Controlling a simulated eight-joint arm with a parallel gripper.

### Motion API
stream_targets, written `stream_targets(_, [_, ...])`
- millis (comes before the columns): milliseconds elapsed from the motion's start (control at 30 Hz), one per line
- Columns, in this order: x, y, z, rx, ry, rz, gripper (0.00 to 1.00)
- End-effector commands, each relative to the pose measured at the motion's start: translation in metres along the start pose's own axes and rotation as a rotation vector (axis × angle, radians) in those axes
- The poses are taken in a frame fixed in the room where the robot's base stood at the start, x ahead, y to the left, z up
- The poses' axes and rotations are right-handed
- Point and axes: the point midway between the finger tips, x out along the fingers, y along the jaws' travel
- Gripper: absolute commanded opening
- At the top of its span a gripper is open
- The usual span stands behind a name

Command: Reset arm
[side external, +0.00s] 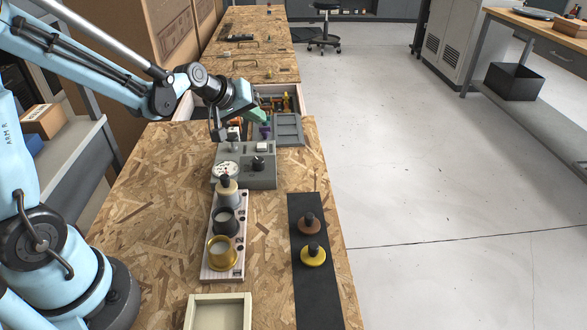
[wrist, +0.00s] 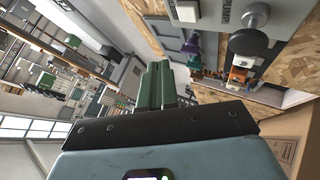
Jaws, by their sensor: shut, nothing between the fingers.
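My gripper (side external: 262,118) is held above the far end of the chipboard bench, over the grey control box's far side and near the open drawer. Its green fingers are together with nothing between them, and the wrist view shows them side by side (wrist: 158,84). My gripper appears clear of the box, though the exact gap is hard to tell.
An open drawer (side external: 290,130) with coloured items lies beyond the box. A pale rack (side external: 222,272) with several cups stands in front. A black mat (side external: 315,285) holds a brown and a yellow knobbed piece. A cream tray (side external: 193,315) is nearest. Open floor lies right.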

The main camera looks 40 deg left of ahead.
Motion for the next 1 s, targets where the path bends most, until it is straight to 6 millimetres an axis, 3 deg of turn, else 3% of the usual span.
stream_targets(467, [-0.006,0.004,0.001,0.014,-0.004,-0.002,0.0])
stream_targets(667, [-0.038,0.017,0.021,0.137,-0.033,-0.021,0.0])
stream_targets(1000, [-0.107,0.022,0.08,0.455,-0.102,-0.067,0.0])
